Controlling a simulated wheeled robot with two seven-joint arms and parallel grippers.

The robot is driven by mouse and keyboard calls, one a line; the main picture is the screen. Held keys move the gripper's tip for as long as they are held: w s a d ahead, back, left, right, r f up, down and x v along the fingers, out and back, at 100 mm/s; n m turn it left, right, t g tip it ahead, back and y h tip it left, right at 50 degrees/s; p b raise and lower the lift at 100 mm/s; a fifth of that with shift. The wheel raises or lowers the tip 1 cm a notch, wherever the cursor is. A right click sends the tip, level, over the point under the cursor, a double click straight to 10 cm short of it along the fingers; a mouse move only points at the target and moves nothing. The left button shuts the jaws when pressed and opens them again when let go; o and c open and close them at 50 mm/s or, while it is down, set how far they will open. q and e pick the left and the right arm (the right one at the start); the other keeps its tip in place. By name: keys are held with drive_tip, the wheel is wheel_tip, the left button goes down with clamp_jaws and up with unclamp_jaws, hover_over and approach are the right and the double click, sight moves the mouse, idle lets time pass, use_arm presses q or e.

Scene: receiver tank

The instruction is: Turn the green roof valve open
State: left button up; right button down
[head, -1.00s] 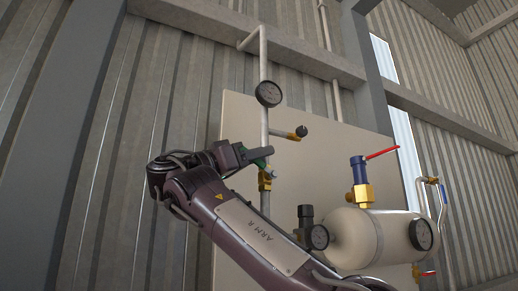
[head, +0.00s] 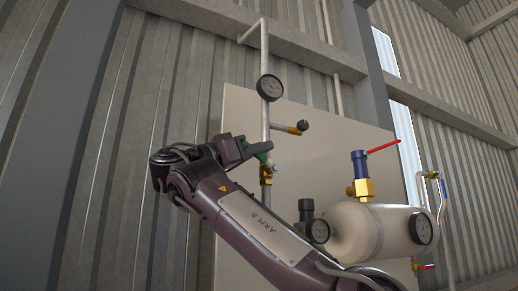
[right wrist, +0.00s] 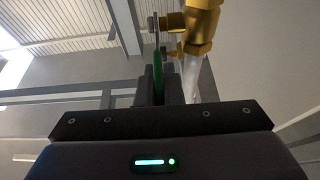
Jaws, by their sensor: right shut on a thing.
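The green valve handle (head: 261,147) sits at the brass valve body (head: 266,173) on the thin vertical pipe below the upper gauge. My right gripper (head: 253,151) reaches it from the left and is shut on the handle, hiding part of it. In the right wrist view the green handle (right wrist: 159,70) stands edge-on between my fingers (right wrist: 159,88). The brass valve body (right wrist: 197,28) is just right of it and the pipe runs down beside my right finger. My left gripper is not in view.
A round gauge (head: 269,87) and a brass side fitting with a black knob (head: 302,127) are above the gripper. A cream tank (head: 362,232) with a red-lever valve (head: 360,164) stands at right. A beige panel (head: 330,115) is behind.

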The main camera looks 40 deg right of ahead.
sight(271, 162)
drive_tip(key=shift+r, duration=0.15)
drive_tip(key=shift+s+d+r+t+y+p, duration=0.1)
drive_tip(key=shift+d+r+t+y+p, duration=0.15)
drive_tip(key=shift+y+p, duration=0.35)
drive_tip(key=shift+d+r+t+y+p, duration=0.15)
drive_tip(key=shift+r+y+p, duration=0.1)
drive_tip(key=shift+y+p, duration=0.35)
drive_tip(key=shift+s+d+r+t+y+p, duration=0.1)
drive_tip(key=shift+d+r+t+y+p, duration=0.2)
drive_tip(key=shift+y+p, duration=0.45)
drive_tip(key=shift+s+d+t+y+p, duration=0.15)
drive_tip(key=shift+d+t+y+p, duration=0.3)
drive_tip(key=shift+y+p, duration=0.7)
drive_tip(key=shift+d+p, duration=0.2)
drive_tip(key=shift+p, duration=0.15)
drive_tip(key=shift+s, duration=0.1)
drive_tip(key=c, duration=1.6)
unclamp_jaws()
drive_tip(key=shift+f, duration=0.1)
drive_tip(key=shift+o, duration=0.2)
